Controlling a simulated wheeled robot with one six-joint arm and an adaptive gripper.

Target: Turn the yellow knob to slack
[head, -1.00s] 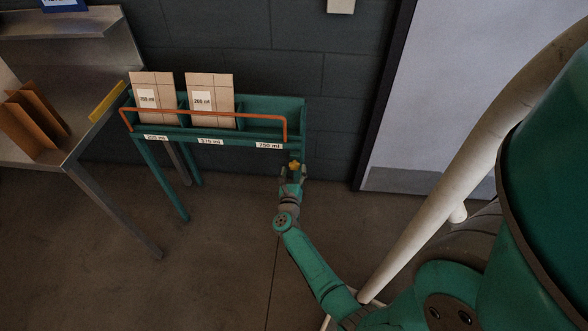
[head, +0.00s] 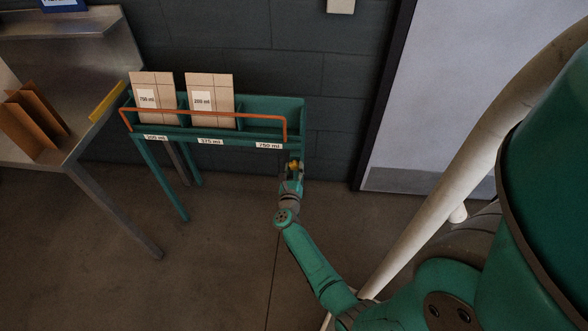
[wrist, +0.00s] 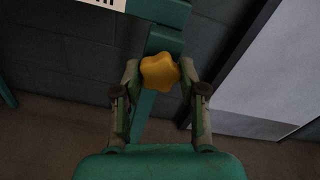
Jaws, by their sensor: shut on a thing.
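The yellow knob (wrist: 159,72) is a lobed star-shaped knob on the front of a green leg of the rack, below its right end. In the head view the knob (head: 294,166) is small and partly hidden by my gripper (head: 293,172). In the wrist view my gripper (wrist: 159,75) has one finger on each side of the knob, shut on it. The green rack (head: 222,135) has compartments labelled 200 ml, 375 ml and 750 ml, and an orange bar (head: 200,130) along its front.
Two cartons, labelled 750 ml (head: 147,100) and 200 ml (head: 202,101), stand in the left and middle compartments. The right compartment looks empty. A metal table (head: 70,150) with brown folded pieces (head: 35,125) stands at left. A pale door (head: 450,90) is at right.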

